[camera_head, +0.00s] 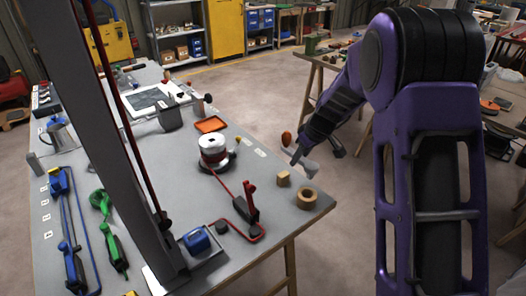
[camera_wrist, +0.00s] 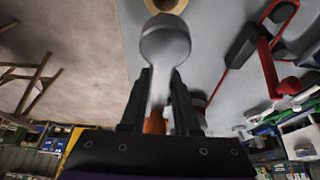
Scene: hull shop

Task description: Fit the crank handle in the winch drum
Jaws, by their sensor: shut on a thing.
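My gripper (camera_head: 299,152) is shut on a silver crank handle (camera_head: 308,167) beside the right edge of the grey bench. In the wrist view the handle (camera_wrist: 166,48) is clamped between the two dark fingers (camera_wrist: 160,88). Its broad rounded end points away from my gripper, and an orange part (camera_wrist: 155,124) shows low between the fingers. A white drum with red bands (camera_head: 212,148), seemingly the winch drum, stands upright on the bench, left of my gripper and apart from it. In the wrist view it is mostly hidden behind a finger.
A wooden block (camera_head: 283,179) and a tan tape roll (camera_head: 307,198) lie near the bench's right edge. A red-and-black tool (camera_head: 246,205) with a red cord lies left of them. An orange tray (camera_head: 211,125) is behind the drum. Open floor (camera_head: 345,215) lies right of the bench.

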